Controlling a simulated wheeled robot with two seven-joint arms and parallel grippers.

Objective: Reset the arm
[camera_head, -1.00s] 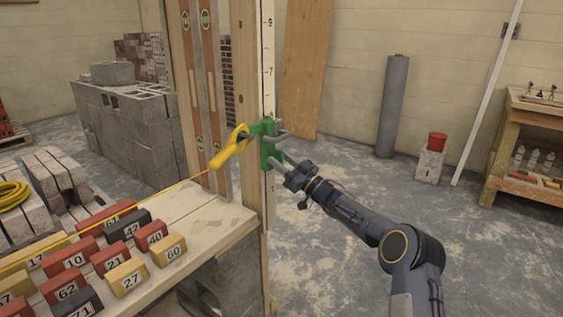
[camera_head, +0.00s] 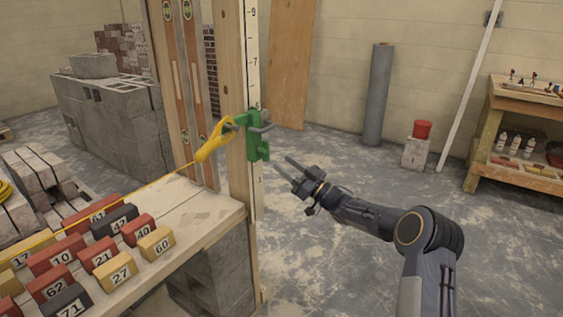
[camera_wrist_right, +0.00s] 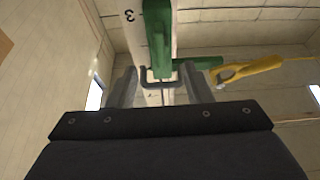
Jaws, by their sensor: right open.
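My right gripper (camera_head: 288,166) is open and empty, in the air just right of the wooden post. Its two fingers also show in the right wrist view (camera_wrist_right: 160,90), spread apart below a green clamp. The green clamp (camera_head: 254,140) sits on the numbered white strip of the post, with a grey handle at its side; it also shows in the right wrist view (camera_wrist_right: 160,40). My fingertips are apart from the clamp in the head view. A yellow hook piece (camera_head: 214,140) hangs on the clamp's left, with a yellow line running down left. My left gripper is not in view.
Several numbered blocks (camera_head: 122,271) stand on a wooden table (camera_head: 195,215) at left. Grey masonry blocks (camera_head: 110,120) are behind. The floor at right is clear.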

